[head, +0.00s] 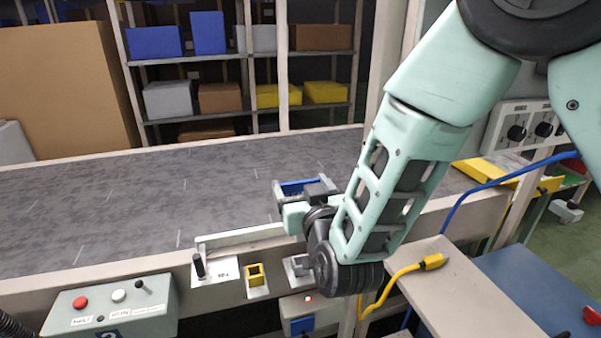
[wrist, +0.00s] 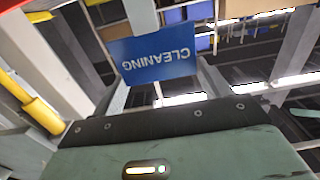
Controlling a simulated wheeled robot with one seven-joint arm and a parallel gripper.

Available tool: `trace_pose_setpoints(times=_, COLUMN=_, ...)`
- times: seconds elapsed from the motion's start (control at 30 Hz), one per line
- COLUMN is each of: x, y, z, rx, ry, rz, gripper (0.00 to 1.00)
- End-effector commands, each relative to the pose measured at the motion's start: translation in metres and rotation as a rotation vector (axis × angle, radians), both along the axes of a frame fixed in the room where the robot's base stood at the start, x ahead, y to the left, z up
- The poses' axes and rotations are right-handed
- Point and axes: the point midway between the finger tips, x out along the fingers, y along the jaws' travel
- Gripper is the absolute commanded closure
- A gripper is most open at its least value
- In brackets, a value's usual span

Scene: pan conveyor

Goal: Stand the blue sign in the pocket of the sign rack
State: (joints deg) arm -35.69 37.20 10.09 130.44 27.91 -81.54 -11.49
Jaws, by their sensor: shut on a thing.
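My gripper (head: 305,192) is shut on the blue sign (head: 297,187) and holds it above the near side of the grey conveyor. In the wrist view the blue sign (wrist: 155,55) sits between the pale fingers, its white word CLEANING upside down in the picture. In the head view the sign is largely hidden by the gripper. A small yellow open-topped holder (head: 256,281) is fixed to the conveyor's front rail, left of and below the gripper. I cannot tell whether it is the sign rack's pocket. A grey fitting beside it is partly hidden by my wrist.
The grey conveyor belt (head: 120,205) is clear. A black handle (head: 199,266) and a control box (head: 112,307) with buttons are on the front rail. A grey-beige table (head: 455,290) with a yellow connector (head: 433,261) stands at right. Shelves with boxes (head: 208,97) stand behind.

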Motion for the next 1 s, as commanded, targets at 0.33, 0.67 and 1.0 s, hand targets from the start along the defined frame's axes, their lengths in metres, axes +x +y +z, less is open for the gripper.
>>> trace_pose_setpoints(times=0.33, x=0.000, y=0.000, z=-0.001, rx=0.001, ry=0.000, rz=0.001, gripper=0.60)
trace_pose_setpoints(times=0.67, x=-0.001, y=0.000, z=-0.010, rx=0.001, ry=0.000, rz=0.001, gripper=0.60)
trace_pose_setpoints(times=1.0, x=0.000, y=0.000, z=-0.042, rx=0.001, ry=0.000, rz=0.001, gripper=0.60)
